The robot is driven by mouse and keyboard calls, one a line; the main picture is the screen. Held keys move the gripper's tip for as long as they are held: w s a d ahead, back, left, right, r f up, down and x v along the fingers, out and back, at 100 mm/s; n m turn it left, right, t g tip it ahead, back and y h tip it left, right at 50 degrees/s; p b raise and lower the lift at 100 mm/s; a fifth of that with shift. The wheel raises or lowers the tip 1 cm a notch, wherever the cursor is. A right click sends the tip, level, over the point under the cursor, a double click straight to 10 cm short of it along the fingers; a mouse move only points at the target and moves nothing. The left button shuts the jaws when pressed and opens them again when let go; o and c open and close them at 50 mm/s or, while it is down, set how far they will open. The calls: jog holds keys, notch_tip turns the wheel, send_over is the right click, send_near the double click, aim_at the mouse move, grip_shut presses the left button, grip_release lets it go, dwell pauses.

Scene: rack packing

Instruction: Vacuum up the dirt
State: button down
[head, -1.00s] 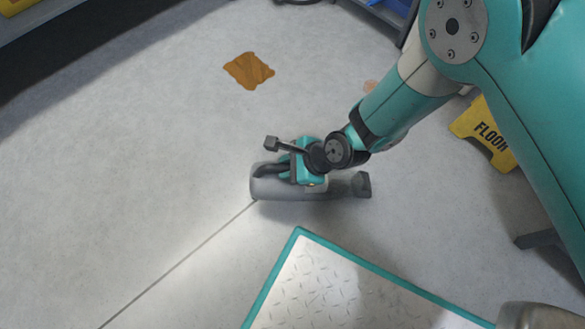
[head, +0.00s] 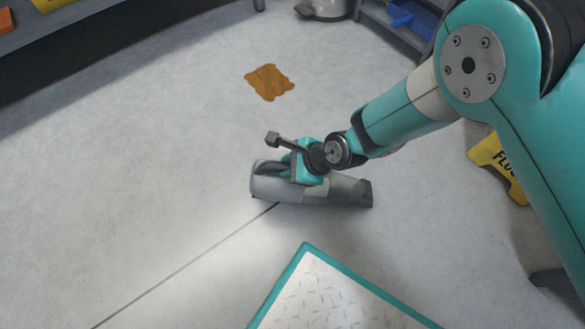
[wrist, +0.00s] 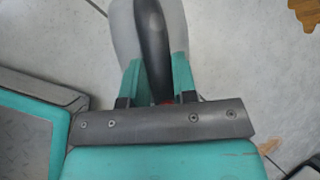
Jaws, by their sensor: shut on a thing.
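A brown, irregular patch of dirt (head: 269,82) lies flat on the grey floor, upper middle in the head view. Its edge also shows at the top right of the wrist view (wrist: 308,12). My gripper (head: 298,165) is shut on the dark handle of a grey handheld vacuum (head: 335,191). The vacuum lies roughly level across the head view, below the dirt and apart from it. In the wrist view, the teal fingers (wrist: 158,78) close on both sides of the dark handle. I cannot tell how far the vacuum is above the floor.
A yellow floor sign (head: 494,165) stands at the right, partly behind my arm. My base platform is at the bottom. The floor at left is clear.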

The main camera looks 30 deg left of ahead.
jog(key=shift+r+p, duration=2.85)
jog(key=shift+r, duration=0.6)
